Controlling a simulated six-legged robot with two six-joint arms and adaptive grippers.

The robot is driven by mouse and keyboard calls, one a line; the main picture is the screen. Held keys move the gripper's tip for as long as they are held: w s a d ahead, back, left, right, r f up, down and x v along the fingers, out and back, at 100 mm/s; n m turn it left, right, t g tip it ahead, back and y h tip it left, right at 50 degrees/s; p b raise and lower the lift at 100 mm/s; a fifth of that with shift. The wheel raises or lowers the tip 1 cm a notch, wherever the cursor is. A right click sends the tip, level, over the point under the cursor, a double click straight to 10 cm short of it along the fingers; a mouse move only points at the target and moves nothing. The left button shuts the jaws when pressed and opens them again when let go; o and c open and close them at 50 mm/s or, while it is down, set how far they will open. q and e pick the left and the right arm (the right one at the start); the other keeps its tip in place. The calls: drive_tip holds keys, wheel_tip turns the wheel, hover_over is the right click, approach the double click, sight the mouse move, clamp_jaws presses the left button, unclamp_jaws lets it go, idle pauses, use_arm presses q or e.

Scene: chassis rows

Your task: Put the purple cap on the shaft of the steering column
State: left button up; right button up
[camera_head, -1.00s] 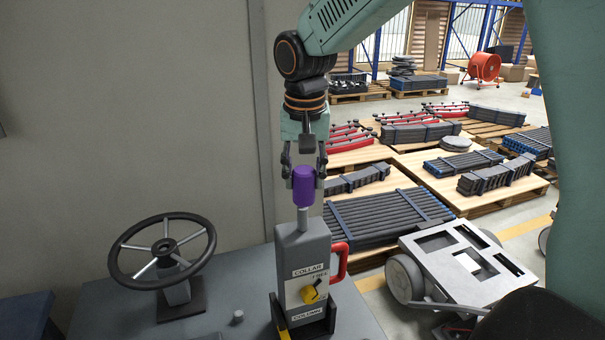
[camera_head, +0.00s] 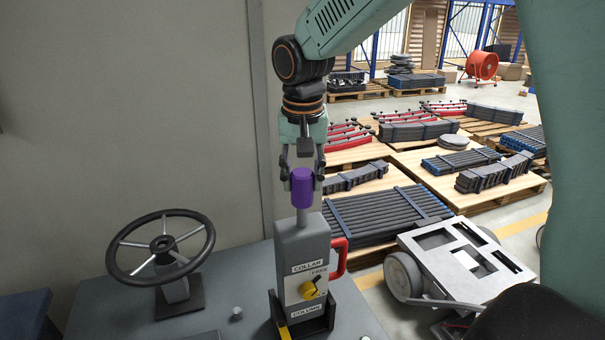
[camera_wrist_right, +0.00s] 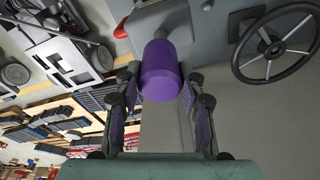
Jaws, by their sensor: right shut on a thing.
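The purple cap (camera_head: 302,187) is upright between the fingers of my right gripper (camera_head: 302,178), which is shut on it. The cap is directly above the light grey shaft (camera_head: 303,217) of the steering column (camera_head: 301,243), a grey upright block in a black holder. In the head view the cap's lower edge meets the visible shaft; I cannot tell whether it sits over the tip. In the right wrist view the purple cap (camera_wrist_right: 160,72) is between the fingers, with the column's grey body behind it. My left gripper is not in view.
A steering wheel (camera_head: 161,247) on a black base stands left on the grey bench (camera_head: 100,310). A small grey knob (camera_head: 236,314) is near the column. The column has a red handle (camera_head: 340,258) and yellow knob (camera_head: 309,289). A wheeled grey cart (camera_head: 455,265) is at right.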

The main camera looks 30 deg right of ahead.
sight(303, 200)
drive_tip(key=shift+s+f, duration=0.1)
drive_tip(key=shift+f, duration=0.15)
drive_tip(key=shift+d+f, duration=0.1)
drive_tip(key=shift+f, duration=0.25)
drive_tip(key=shift+f+b, duration=0.35)
drive_tip(key=shift+b, duration=0.1)
drive_tip(key=shift+f+b, duration=0.3)
drive_tip(key=shift+f, duration=0.3)
drive_tip(key=shift+f, duration=0.35)
drive_tip(key=shift+f+b, duration=0.55)
drive_tip(key=shift+f, duration=0.3)
drive_tip(key=o, duration=1.1)
